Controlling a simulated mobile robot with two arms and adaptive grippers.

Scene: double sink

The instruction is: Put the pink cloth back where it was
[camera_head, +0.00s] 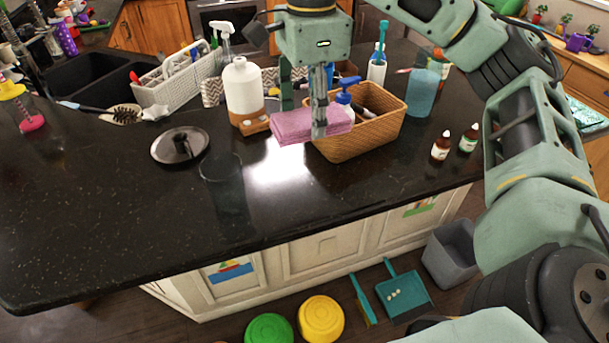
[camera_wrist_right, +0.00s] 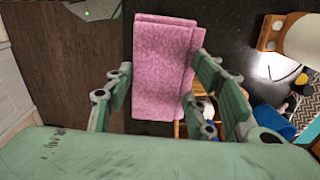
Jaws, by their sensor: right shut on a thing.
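The pink cloth (camera_head: 305,123) is a folded, flat rectangle. My right gripper (camera_head: 302,115) is shut on it and holds it in front of the wicker basket and the spray bottle. In the right wrist view the cloth (camera_wrist_right: 163,70) lies between the two fingers of the gripper (camera_wrist_right: 163,95) and reaches out beyond them. In the head view the cloth overlaps the basket's left end; I cannot tell how high it is above the counter. My left gripper does not show.
A wicker basket (camera_head: 372,132) holds several things. A dark round lid (camera_head: 180,146) and a clear glass (camera_head: 225,185) stand further left. Small brown bottles (camera_head: 441,146) are at right. The counter's front left is clear.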

